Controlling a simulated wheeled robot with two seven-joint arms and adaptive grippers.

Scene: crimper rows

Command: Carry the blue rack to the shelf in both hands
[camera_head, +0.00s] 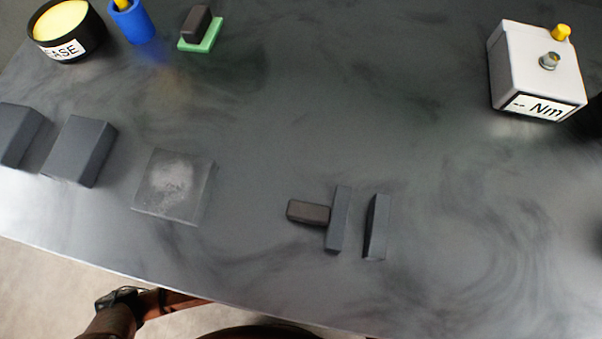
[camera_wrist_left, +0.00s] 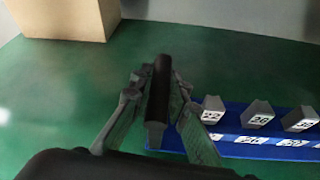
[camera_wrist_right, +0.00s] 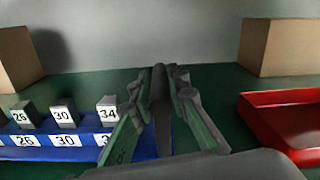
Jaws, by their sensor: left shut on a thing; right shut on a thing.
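The blue rack shows in the left wrist view (camera_wrist_left: 270,153) and in the right wrist view (camera_wrist_right: 84,125). It holds a row of grey blocks with white number labels such as 22, 26, 30 and 34. My left gripper (camera_wrist_left: 160,78) is shut on a dark upright bar (camera_wrist_left: 157,112) at one end of the rack. My right gripper (camera_wrist_right: 161,80) is shut on a similar dark bar (camera_wrist_right: 160,112) at the other end. The rack and both grippers are out of the head view. I cannot make out the shelf for certain in any view.
A red tray (camera_wrist_right: 290,98) is right of my right gripper on the green surface. Cardboard boxes stand behind in the left wrist view (camera_wrist_left: 68,18) and right wrist view (camera_wrist_right: 283,48). The head view shows a dark table with grey blocks (camera_head: 80,150) and a white box (camera_head: 535,75).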

